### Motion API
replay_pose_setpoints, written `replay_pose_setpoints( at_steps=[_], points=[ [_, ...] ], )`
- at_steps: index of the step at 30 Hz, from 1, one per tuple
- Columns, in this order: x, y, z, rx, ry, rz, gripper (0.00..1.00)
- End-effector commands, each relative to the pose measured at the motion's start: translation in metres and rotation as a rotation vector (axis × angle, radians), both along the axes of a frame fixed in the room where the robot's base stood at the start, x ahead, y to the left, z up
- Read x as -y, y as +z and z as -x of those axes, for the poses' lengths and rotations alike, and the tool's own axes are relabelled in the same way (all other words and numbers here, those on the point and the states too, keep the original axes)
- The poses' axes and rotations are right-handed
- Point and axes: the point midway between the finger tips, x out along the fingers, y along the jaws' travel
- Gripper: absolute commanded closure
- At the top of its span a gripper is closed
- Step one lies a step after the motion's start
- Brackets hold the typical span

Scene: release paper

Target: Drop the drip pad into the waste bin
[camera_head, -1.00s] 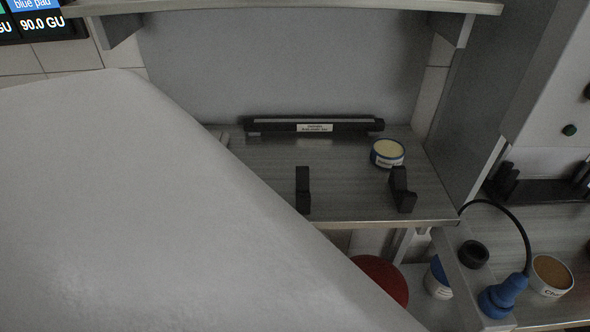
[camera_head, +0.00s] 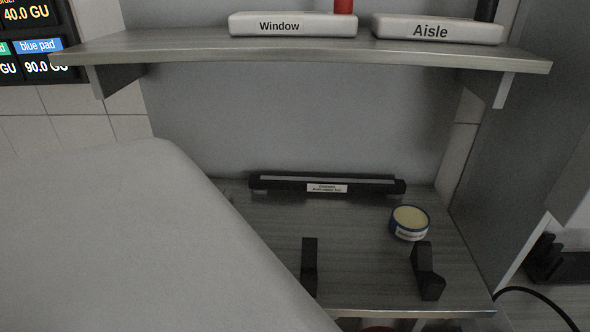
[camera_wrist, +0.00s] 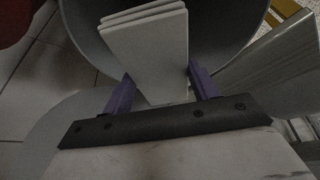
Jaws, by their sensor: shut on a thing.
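In the wrist view, my gripper (camera_wrist: 161,88) has two purple fingers shut on a pale, layered, flat piece (camera_wrist: 148,48), which I take to be the drip pad. The pad points away from the gripper, with several stacked edges showing at its far end. Behind and beneath it is a large round grey container (camera_wrist: 235,45) with a dark inside, which looks like the waste bin. The pad lies across its opening in the picture; its height over the bin I cannot tell. The head view shows neither the pad nor the bin.
In the head view, a steel bench (camera_head: 350,225) holds a black labelled bar (camera_head: 285,183), a round tub (camera_head: 409,223) and two black brackets (camera_head: 427,270). A shelf above (camera_head: 180,48) carries "Window" (camera_head: 292,25) and "Aisle" (camera_head: 437,30) blocks. A large pale shape covers the left.

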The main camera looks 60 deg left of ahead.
Motion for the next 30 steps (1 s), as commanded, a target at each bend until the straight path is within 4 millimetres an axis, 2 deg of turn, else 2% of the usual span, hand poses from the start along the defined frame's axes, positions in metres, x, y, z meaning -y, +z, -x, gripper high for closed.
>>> replay_pose_setpoints(
  at_steps=[1, 7, 18, 19, 24, 30],
  points=[
    [0.0, -0.013, 0.0, 0.0, 0.0, 0.0, 0.63],
    [0.0, -0.035, 0.0, 0.0, 0.001, 0.0, 0.63],
    [0.0, -0.039, 0.0, 0.001, 0.0, -0.001, 0.63],
    [0.0, -0.039, 0.0, 0.001, 0.0, -0.001, 0.4],
    [0.0, -0.039, 0.0, 0.001, 0.0, -0.001, 0.18],
    [0.0, -0.039, 0.0, 0.0, 0.0, 0.0, 0.16]
  ],
)
